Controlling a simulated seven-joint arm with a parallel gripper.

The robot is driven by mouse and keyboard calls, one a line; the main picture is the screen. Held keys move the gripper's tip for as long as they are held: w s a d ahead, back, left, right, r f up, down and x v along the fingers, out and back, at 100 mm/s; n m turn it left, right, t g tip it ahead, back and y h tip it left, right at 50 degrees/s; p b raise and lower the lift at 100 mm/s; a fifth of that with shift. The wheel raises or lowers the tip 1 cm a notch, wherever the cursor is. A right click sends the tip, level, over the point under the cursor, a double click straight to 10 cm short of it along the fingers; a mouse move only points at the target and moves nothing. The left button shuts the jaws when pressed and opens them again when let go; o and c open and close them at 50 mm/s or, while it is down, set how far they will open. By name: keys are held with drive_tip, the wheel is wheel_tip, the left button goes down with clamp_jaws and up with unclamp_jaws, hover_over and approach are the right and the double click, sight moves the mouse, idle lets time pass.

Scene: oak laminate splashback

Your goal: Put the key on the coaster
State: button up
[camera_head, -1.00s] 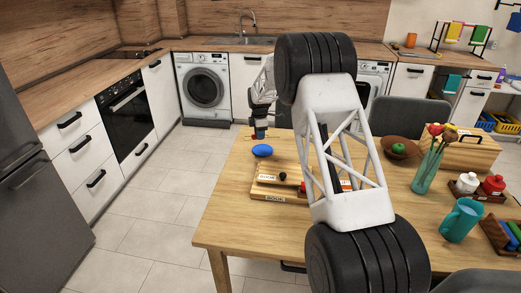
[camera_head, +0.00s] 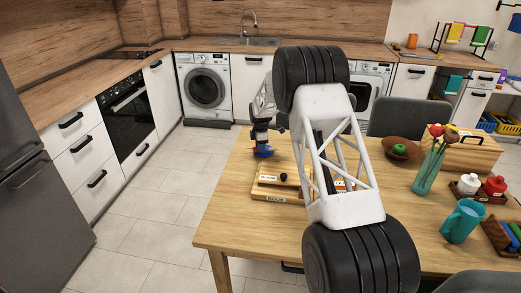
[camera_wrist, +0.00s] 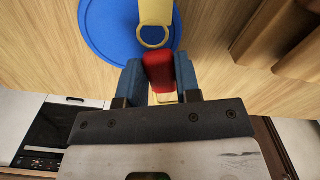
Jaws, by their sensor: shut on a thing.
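The coaster is a round blue disc (camera_wrist: 108,38) lying flat on the wooden table. In the head view its blue edge (camera_head: 263,153) shows under my gripper (camera_head: 262,146). In the wrist view my gripper (camera_wrist: 160,78) is shut on the red part of the key (camera_wrist: 159,72), between blue-grey fingertips. A yellow part with a ring-shaped end lies beyond the red part, over the coaster; whether it joins the red part is unclear. The red part is by the coaster's near edge. I cannot tell whether the key touches the coaster.
A wooden board with labelled blocks (camera_head: 268,192) stands on the table just in front of the coaster. To the right are a brown bowl with a green fruit (camera_head: 399,149), a teal vase (camera_head: 428,170), a teal mug (camera_head: 461,221) and a wooden box (camera_head: 468,152).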

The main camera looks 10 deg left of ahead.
drive_tip(key=shift+f, duration=0.8)
drive_tip(key=shift+f, duration=0.1)
drive_tip(key=o, duration=0.9)
wheel_tip(320, 180, up, 12)
drive_tip(key=shift+r, duration=0.1)
idle(0.4)
idle(0.3)
